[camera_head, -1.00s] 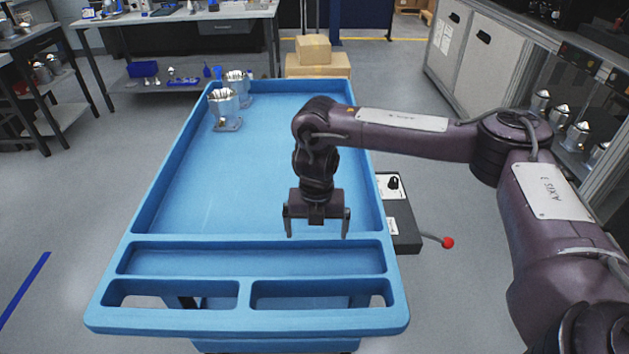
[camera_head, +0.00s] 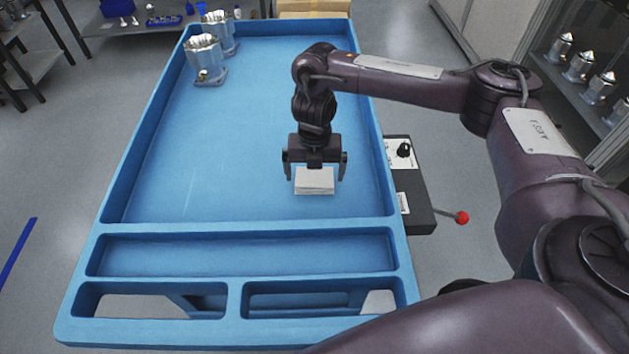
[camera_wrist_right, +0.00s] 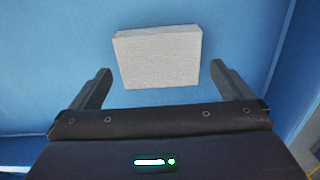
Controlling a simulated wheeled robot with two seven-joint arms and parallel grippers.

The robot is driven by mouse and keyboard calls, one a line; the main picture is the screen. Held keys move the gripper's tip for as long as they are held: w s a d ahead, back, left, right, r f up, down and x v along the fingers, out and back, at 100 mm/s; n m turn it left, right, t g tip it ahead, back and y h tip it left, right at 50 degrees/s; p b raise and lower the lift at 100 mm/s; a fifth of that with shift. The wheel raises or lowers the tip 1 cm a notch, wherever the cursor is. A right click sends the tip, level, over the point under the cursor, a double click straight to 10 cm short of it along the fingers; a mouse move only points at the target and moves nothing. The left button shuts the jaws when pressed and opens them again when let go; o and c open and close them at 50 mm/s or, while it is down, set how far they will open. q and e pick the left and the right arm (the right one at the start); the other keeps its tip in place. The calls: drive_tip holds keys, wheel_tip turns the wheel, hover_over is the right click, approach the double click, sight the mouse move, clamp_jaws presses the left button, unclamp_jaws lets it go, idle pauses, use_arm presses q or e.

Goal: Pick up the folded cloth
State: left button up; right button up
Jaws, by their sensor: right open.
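The folded cloth (camera_head: 315,182) is a small light-grey rectangular stack lying on the floor of the blue tray, near its right side. My right gripper (camera_head: 314,172) is open and empty, and in the head view its two fingers show to the left and right of the cloth. In the right wrist view the cloth (camera_wrist_right: 157,56) lies beyond the open fingertips of my right gripper (camera_wrist_right: 160,80), between their lines and slightly rotated. No contact with the cloth shows. My left gripper is not in view.
The blue tray (camera_head: 170,150) has raised walls and a divider in front of the cloth. Two metal housings (camera_head: 207,60) stand at its far left corner. A black control box (camera_head: 412,185) with a red-knobbed lever is beside the right wall. The tray's middle is clear.

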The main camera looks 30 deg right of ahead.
sight(314, 178)
drive_tip(key=shift+f, duration=1.05)
drive_tip(key=c, duration=0.8)
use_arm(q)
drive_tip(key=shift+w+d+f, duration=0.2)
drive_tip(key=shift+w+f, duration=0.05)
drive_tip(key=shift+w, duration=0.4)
use_arm(e)
drive_tip(key=shift+r, duration=0.1)
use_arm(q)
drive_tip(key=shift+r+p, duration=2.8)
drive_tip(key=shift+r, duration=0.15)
use_arm(e)
drive_tip(key=shift+r, duration=10)
